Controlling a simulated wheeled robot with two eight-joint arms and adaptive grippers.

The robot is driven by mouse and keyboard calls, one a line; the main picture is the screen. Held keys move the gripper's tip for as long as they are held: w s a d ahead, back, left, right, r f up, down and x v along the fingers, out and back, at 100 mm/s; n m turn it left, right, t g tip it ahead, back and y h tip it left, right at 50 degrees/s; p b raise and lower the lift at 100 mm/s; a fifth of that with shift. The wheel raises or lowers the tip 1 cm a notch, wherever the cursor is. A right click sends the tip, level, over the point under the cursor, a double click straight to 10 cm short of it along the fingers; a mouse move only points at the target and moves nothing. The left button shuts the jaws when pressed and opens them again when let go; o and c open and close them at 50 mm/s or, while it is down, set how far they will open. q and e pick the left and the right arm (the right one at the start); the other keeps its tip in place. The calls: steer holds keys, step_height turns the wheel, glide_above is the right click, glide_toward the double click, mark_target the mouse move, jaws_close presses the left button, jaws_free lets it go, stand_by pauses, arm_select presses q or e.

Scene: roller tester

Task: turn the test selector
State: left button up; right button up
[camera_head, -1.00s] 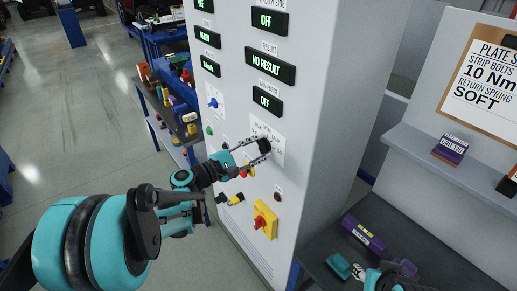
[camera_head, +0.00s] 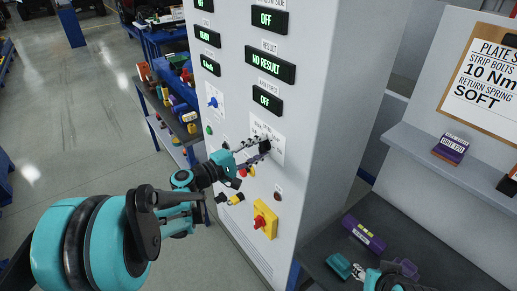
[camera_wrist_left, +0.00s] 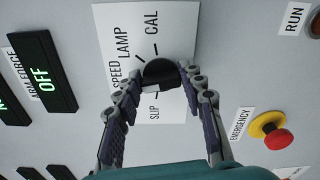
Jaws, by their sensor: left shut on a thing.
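The test selector is a black knob (camera_head: 265,146) on a white label plate (camera_head: 279,155) on the grey cabinet front. In the left wrist view the knob (camera_wrist_left: 160,73) sits among the words SLIP, SPEED, LAMP and CAL. A pale mark shows on its edge on the SLIP side. My left gripper (camera_head: 261,149) reaches in from the left and is shut on the knob, with one finger on each side in the left wrist view (camera_wrist_left: 163,82). My right gripper shows only in part at the bottom right edge; its fingers are not clear.
Below the selector are a yellow-backed red emergency button (camera_head: 262,220) and a dark red button (camera_head: 277,196). A blue-pointer switch (camera_head: 213,103) is to the left. Displays (camera_head: 270,65) are above. A dark bench (camera_head: 420,255) with a purple box (camera_head: 362,233) is at right.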

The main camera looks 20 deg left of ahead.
arm_select(q)
steer(key=shift+f+m, duration=0.1)
steer(key=shift+m, duration=1)
steer(key=o, duration=1.2)
steer(key=shift+c, duration=0.2)
steer(key=v, duration=1.2)
